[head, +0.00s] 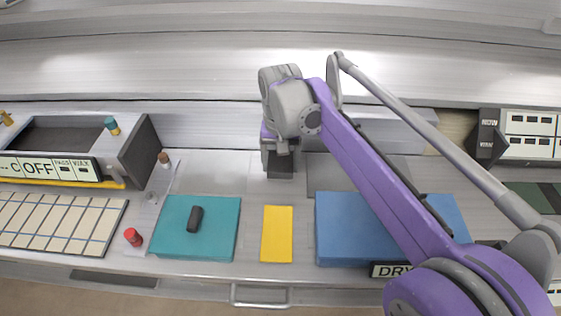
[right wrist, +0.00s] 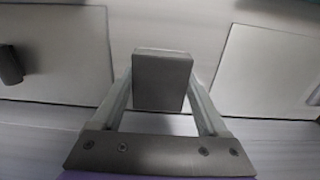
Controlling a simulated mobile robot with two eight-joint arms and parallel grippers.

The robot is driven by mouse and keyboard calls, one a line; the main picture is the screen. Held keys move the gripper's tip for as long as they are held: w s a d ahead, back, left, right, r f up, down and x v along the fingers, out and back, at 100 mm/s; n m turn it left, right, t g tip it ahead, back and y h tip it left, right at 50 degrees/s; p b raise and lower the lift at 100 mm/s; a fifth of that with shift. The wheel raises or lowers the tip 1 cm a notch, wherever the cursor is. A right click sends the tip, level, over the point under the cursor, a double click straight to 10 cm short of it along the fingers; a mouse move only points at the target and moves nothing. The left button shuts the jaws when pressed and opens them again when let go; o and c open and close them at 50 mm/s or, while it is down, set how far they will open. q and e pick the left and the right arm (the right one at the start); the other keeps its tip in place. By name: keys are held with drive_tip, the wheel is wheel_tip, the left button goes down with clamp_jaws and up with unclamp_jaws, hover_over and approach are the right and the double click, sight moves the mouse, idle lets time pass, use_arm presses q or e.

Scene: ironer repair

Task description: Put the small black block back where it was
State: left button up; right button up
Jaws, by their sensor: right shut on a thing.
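My right gripper (head: 280,158) is over the pale worktop, behind the yellow piece, and points down. It is shut on a dark grey block (right wrist: 163,82), which sits between its two fingers in the right wrist view. The lower part of this block (head: 280,172) shows under the gripper in the head view; I cannot tell whether it touches the worktop. Another small black block (head: 195,219) lies on the teal pad (head: 168,243), apart from the gripper. My left gripper is not in view.
A yellow piece (head: 277,249) and a thick blue pad (head: 336,240) lie toward the front. A labelled unit (head: 527,135) is at right.

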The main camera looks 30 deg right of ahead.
drive_tip(key=shift+f+b, duration=0.35)
drive_tip(key=shift+f, duration=0.3)
drive_tip(key=o, duration=1.3)
drive_tip(key=shift+o, duration=0.2)
drive_tip(key=shift+r, duration=0.1)
wheel_tip(320, 180, up, 11)
drive_tip(key=shift+f+p, duration=0.15)
drive_tip(key=shift+p, duration=0.6)
